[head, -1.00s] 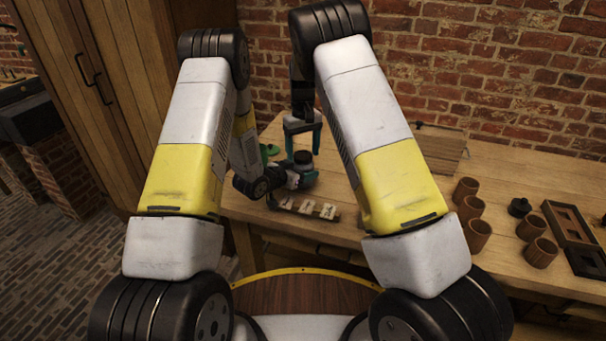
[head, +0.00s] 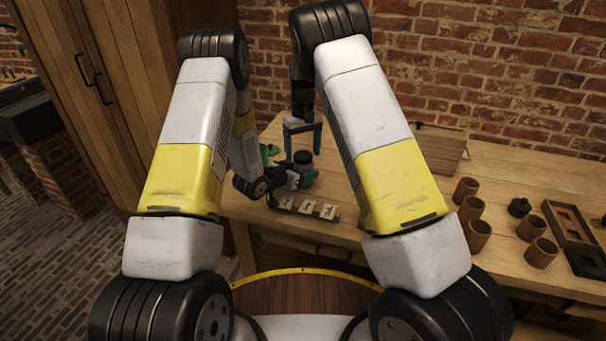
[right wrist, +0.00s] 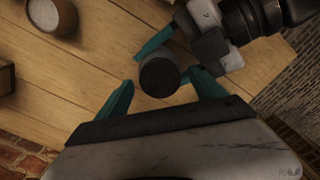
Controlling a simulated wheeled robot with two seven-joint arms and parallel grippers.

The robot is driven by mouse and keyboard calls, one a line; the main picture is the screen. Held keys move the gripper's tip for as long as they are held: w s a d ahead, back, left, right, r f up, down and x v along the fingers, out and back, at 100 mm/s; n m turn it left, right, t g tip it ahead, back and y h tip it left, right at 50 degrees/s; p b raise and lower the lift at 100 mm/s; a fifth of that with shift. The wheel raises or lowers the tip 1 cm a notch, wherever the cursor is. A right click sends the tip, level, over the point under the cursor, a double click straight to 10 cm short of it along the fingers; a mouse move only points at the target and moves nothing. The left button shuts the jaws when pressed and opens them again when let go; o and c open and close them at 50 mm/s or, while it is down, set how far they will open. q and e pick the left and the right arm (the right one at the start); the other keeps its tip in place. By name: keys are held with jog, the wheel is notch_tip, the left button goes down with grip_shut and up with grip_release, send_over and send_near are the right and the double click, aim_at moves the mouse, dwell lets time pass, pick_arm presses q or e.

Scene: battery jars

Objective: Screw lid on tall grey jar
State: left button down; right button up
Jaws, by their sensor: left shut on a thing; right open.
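The tall grey jar stands on the wooden table, mostly hidden by the left gripper in the head view; its black round lid (head: 303,157) shows on top. Whether the lid is threaded down cannot be told. My left gripper (head: 303,177) is shut around the jar's body from the side. My right gripper (head: 303,142) points down just above the lid, open. In the right wrist view the dark lid (right wrist: 160,77) lies between and slightly beyond the spread teal fingers of the right gripper (right wrist: 163,92), with no clear contact. The left gripper's teal fingers reach the jar from the upper right there.
A small rack with white cards (head: 308,208) lies in front of the jar. A green item (head: 268,151) sits left of it. Wooden cups (head: 479,233), another black lid (head: 519,207) and a dark tray (head: 572,235) stand at right. A wooden box (head: 440,148) is behind.

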notch_tip(320, 180, up, 12)
dwell(0.6)
pick_arm(q)
jog(key=shift+c, duration=1.3)
grip_release()
jog(key=v, duration=0.7)
jog(key=shift+s+a+r, duration=0.15)
jog(key=shift+s+a, duration=0.1)
jog(key=shift+s, duration=0.05)
